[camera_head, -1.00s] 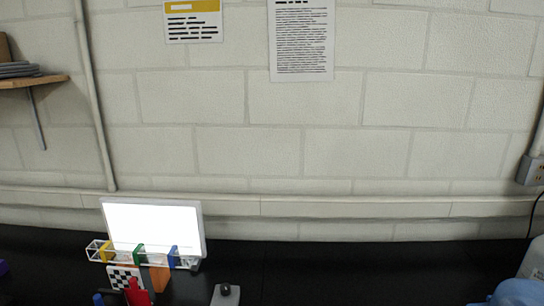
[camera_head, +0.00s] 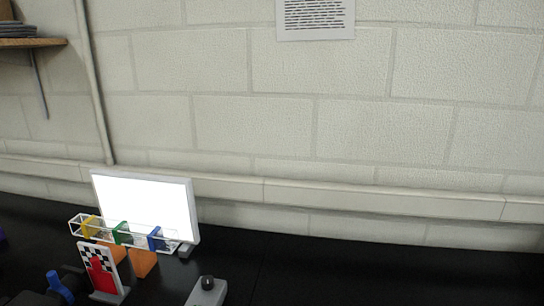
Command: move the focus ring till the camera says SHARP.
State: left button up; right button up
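A bright white panel (camera_head: 146,207) stands upright at the back left of the black bench. In front of it is a clear frame (camera_head: 136,236) with yellow, green and blue pieces. A card with a checkered top and a red lower part (camera_head: 101,272) stands in front of that. A dark object with a blue part (camera_head: 58,288) is at the bottom left, partly cut off by the picture edge; I cannot tell whether it is the camera or its focus ring. No SHARP reading is visible. Neither gripper is in view.
A grey box with a black knob (camera_head: 207,291) sits at the bottom edge. Orange pieces (camera_head: 143,262) stand behind the card. The black bench (camera_head: 370,275) is clear to the right. A pale block wall (camera_head: 350,130) closes the back; a wooden shelf (camera_head: 30,43) is at upper left.

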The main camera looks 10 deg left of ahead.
aim_at(53, 281)
jog(key=k+j+u, duration=0.15)
jog(key=j+u, duration=0.15)
jog(key=j, duration=0.2)
jog(key=k+j+u, duration=0.1)
jog(key=j+u, duration=0.15)
jog(key=j, duration=0.2)
jog(key=k+j+u, duration=0.1)
jog(key=j+u, duration=0.2)
jog(key=j, duration=0.25)
